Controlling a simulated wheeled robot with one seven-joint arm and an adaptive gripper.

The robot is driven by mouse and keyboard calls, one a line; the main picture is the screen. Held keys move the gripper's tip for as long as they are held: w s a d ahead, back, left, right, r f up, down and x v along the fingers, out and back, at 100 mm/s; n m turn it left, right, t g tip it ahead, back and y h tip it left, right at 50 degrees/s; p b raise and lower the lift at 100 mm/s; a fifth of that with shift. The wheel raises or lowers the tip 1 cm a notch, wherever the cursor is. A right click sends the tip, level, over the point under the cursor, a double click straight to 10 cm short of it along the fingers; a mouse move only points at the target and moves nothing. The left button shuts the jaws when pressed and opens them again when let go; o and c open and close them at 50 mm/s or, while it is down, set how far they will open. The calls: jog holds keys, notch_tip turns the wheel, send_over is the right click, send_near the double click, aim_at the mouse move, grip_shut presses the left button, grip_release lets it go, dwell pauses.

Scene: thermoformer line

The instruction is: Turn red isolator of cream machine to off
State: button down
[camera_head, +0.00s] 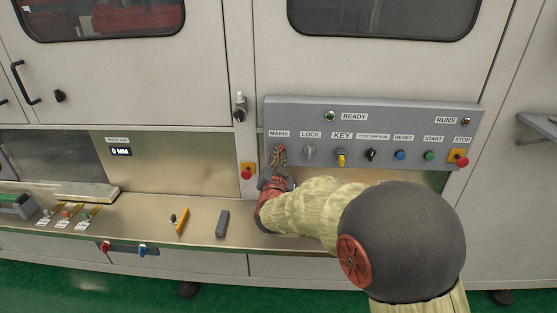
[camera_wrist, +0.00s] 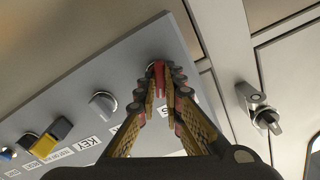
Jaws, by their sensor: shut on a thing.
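The cream machine (camera_head: 350,65) carries a grey control panel (camera_head: 380,112). My gripper (camera_head: 279,156) is at the switch under the MAINS label, at the panel's left end. In the wrist view, its fingers (camera_wrist: 160,88) are shut on the red isolator (camera_wrist: 158,72), whose handle shows between the fingertips. The fingers hide most of the isolator in the head view. I cannot tell its exact angle or read any on or off marks.
The LOCK knob (camera_head: 310,152) is just right of my gripper, then the yellow KEY switch (camera_head: 341,158). The steel ledge (camera_head: 150,213) below holds loose tools.

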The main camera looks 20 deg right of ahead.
jog(key=shift+m+b, duration=1.5)
jog(key=shift+b, duration=0.65)
jog(key=shift+f+m+b, duration=0.1)
jog(key=shift+m+b, duration=1)
jog(key=shift+b, duration=0.4)
jog(key=shift+m, duration=1.8)
jog(key=shift+m, duration=1.4)
